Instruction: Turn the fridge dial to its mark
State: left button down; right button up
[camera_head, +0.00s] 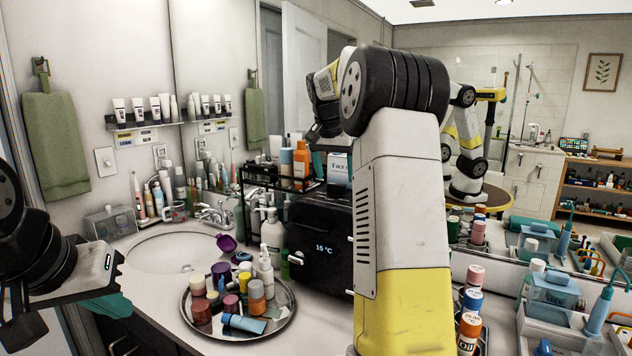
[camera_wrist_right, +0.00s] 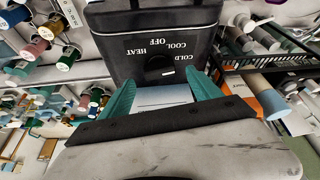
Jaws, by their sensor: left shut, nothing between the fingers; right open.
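The fridge (camera_head: 320,240) is a black box at the back of the counter, with a lit "15 °C" on its front. Its dial (camera_wrist_right: 158,69) is a round black knob in the right wrist view, with HEAT, OFF, COOL and COLD printed upside down around it; I cannot tell its exact setting. My right gripper (camera_wrist_right: 160,78) is open, its teal fingertips on either side of the view just short of the dial. In the head view, my right arm partly hides the fridge. My left gripper (camera_head: 112,305) is shut and empty, left of the sink.
A white and blue box (camera_wrist_right: 165,98) shows between my right fingers, apparently beyond them. A black wire rack (camera_wrist_right: 265,60) with bottles stands beside the fridge. A round tray (camera_head: 285,325) of bottles sits in front. The sink (camera_head: 165,250) is clear.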

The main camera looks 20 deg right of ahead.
jog(key=shift+v, duration=2)
